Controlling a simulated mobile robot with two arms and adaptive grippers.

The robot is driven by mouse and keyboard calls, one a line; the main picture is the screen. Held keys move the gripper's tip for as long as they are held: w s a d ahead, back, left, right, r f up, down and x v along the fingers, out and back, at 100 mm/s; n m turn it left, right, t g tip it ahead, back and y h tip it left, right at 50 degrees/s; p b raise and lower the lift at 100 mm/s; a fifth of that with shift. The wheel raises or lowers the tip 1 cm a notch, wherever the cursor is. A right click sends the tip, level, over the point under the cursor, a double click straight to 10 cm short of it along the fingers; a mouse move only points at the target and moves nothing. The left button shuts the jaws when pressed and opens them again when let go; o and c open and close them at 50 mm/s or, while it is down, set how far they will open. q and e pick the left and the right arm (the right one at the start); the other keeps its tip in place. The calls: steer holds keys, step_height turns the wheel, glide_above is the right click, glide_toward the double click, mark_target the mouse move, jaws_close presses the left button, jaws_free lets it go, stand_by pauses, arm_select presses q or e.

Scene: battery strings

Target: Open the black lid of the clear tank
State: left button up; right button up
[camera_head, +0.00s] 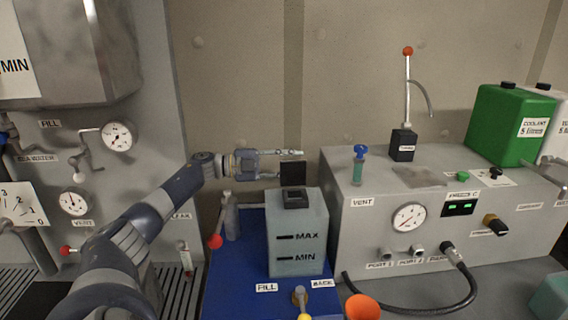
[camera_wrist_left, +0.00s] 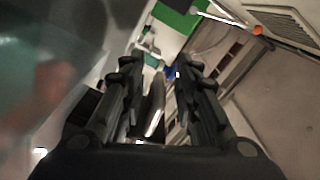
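The clear tank (camera_head: 297,250) with MAX and MIN marks stands on a blue base. Its black lid (camera_head: 293,174) stands upright above the dark filler neck (camera_head: 296,199), so the lid looks open. My left gripper (camera_head: 276,163) reaches in from the left at the lid's height. Its upper finger passes above the lid and its lower finger ends at or behind the lid's left edge; contact is unclear. In the left wrist view, the two fingers (camera_wrist_left: 160,70) are apart with nothing clearly gripped between them. My right gripper is not in view.
A grey console (camera_head: 375,240) with a gauge and ports stands right of the tank. A green coolant container (camera_head: 500,122) sits on it. A red-knobbed lever (camera_head: 216,240) is left of the tank, and an orange funnel-like piece (camera_head: 362,307) is in front.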

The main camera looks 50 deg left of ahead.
arm_select(q)
steer(key=shift+s+a+f, duration=0.15)
steer(key=shift+s+a, duration=0.05)
steer(key=v, duration=1.1)
steer(key=shift+s+r, duration=0.3)
steer(key=shift+r, duration=0.05)
steer(key=shift+f, duration=0.1)
